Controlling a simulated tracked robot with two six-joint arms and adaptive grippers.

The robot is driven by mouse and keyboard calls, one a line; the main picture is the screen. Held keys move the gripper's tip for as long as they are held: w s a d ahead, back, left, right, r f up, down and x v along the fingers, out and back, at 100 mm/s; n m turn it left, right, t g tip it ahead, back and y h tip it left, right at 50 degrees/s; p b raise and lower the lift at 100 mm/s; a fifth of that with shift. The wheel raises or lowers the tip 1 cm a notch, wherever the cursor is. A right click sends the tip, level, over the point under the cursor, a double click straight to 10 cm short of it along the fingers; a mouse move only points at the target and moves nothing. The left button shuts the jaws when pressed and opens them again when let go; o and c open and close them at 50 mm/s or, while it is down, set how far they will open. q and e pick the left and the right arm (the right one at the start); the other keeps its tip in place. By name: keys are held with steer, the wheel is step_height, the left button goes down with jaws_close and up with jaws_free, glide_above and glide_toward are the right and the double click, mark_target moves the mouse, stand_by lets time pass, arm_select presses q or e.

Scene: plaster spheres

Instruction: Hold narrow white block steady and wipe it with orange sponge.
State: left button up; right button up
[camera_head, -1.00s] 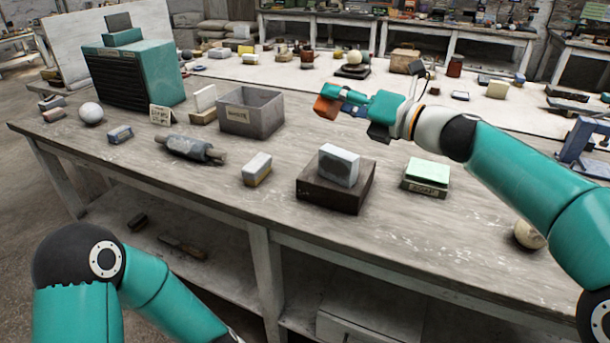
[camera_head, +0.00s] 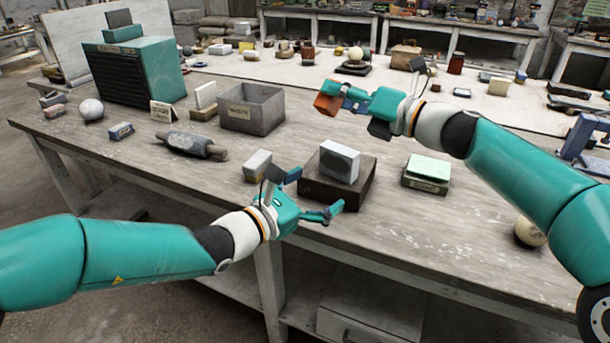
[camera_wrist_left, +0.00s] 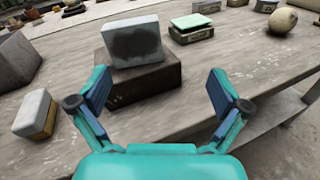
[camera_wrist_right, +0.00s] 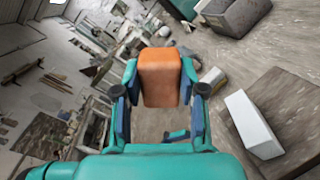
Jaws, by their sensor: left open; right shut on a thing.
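The narrow white block (camera_head: 339,162) stands upright on a dark wooden stand (camera_head: 354,194) near the front of the bench. A dark round smudge covers much of its front face, clear in the left wrist view (camera_wrist_left: 133,42). My left gripper (camera_head: 313,194) is open and empty, in front of the stand and apart from the block; its spread fingers (camera_wrist_left: 160,95) point toward it. My right gripper (camera_wrist_right: 159,90) is shut on the orange sponge (camera_wrist_right: 159,76), held in the air behind the block. The sponge also shows in the head view (camera_head: 327,104).
A white-and-tan block (camera_head: 257,165) lies left of the stand, close to my left gripper. A pale green-topped box (camera_head: 428,170) is to its right. A grey bin (camera_head: 252,109), a grey roller (camera_head: 190,145) and a ball (camera_head: 530,232) are also on the bench.

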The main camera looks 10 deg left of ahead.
mark_target(335, 153)
arm_select(q)
steer(key=w+d+n, duration=0.1)
steer(key=w, duration=0.3)
steer(key=w+d+r+n+t, duration=0.1)
steer(key=w, duration=0.3)
steer(key=w+d+n+y, duration=0.1)
steer(key=w+d, duration=0.1)
steer(key=w, duration=0.1)
steer(key=shift+w+r+t, duration=0.4)
steer(key=c, duration=1.4)
steer(key=o, duration=1.4)
steer(key=shift+s+a, duration=0.1)
